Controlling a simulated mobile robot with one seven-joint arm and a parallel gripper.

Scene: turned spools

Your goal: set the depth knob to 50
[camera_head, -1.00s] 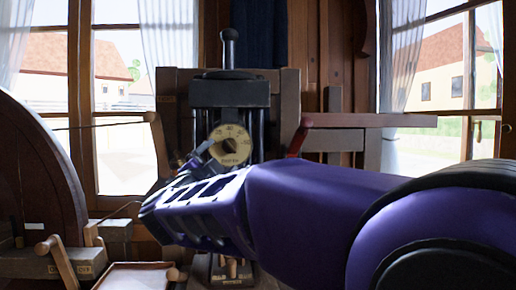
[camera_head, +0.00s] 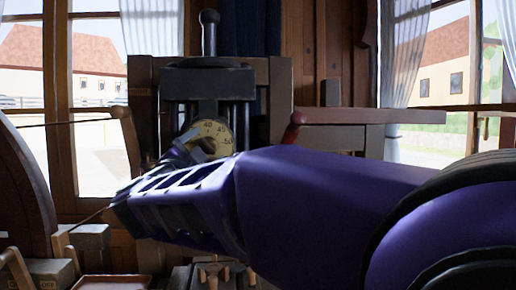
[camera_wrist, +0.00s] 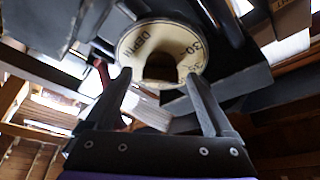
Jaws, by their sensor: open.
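The depth knob's cream dial (camera_head: 218,133) sits on the front of a dark upright machine in the head view. The numbers 40 and 50 show on it, and its lower left is hidden behind my gripper. In the wrist view the dial (camera_wrist: 186,42) shows the word DEPTH and the number 30, with a dark round knob (camera_wrist: 160,64) at its middle. My gripper (camera_wrist: 160,84) is open, its two fingers apart in front of the dial, one to each side of the knob. I cannot tell whether they touch it. The gripper also shows in the head view (camera_head: 186,152).
A dark block and post (camera_head: 209,80) stand above the dial. A red-tipped lever (camera_head: 295,124) is right of it, and a wooden lever (camera_head: 127,138) is left. A large wooden wheel (camera_head: 22,185) stands far left. Small wooden pegs (camera_head: 213,275) are below my arm.

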